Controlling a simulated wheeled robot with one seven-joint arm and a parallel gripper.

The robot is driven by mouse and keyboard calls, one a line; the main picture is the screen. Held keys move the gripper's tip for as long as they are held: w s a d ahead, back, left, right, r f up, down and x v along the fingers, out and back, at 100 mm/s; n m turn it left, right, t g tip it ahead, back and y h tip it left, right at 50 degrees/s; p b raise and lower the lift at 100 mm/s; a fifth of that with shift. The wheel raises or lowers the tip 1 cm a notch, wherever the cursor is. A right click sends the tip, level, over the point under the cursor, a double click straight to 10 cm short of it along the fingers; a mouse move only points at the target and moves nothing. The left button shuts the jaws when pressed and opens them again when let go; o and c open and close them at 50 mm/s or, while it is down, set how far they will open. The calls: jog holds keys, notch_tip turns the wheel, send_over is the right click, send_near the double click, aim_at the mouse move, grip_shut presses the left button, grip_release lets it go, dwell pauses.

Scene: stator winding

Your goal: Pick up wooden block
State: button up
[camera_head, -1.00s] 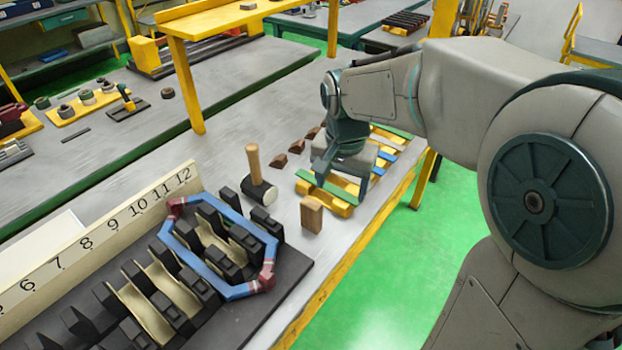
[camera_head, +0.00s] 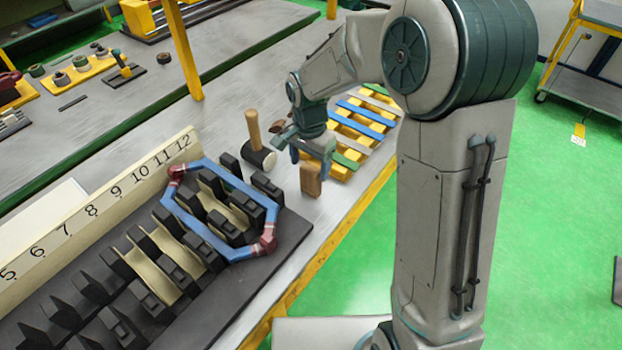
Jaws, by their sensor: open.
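The wooden block (camera_head: 311,181) is a small brown upright block. It stands on the grey workbench (camera_head: 300,212) near its front edge, to the right of the black slotted fixture. My gripper (camera_head: 311,160) is open and points down at the block's top. The fingers show close above or around the upper end of the block; I cannot tell whether they touch it.
A mallet (camera_head: 254,134) with a wooden handle stands just left of my gripper. A yellow rack with blue and green strips (camera_head: 362,122) lies behind it. A blue coil (camera_head: 196,229) rests on the black fixture (camera_head: 265,240), beside a numbered board (camera_head: 105,200).

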aim_at(311, 179)
jog(key=shift+s+d+f+p, duration=0.15)
jog(key=shift+f+p, duration=0.15)
jog(key=shift+f, duration=1.1)
jog(key=shift+s+f+p, duration=0.15)
jog(key=shift+f+p, duration=0.15)
jog(key=shift+f, duration=1.05)
jog(key=c, duration=1.4)
jog(key=shift+o, duration=0.2)
jog(key=shift+r, duration=0.1)
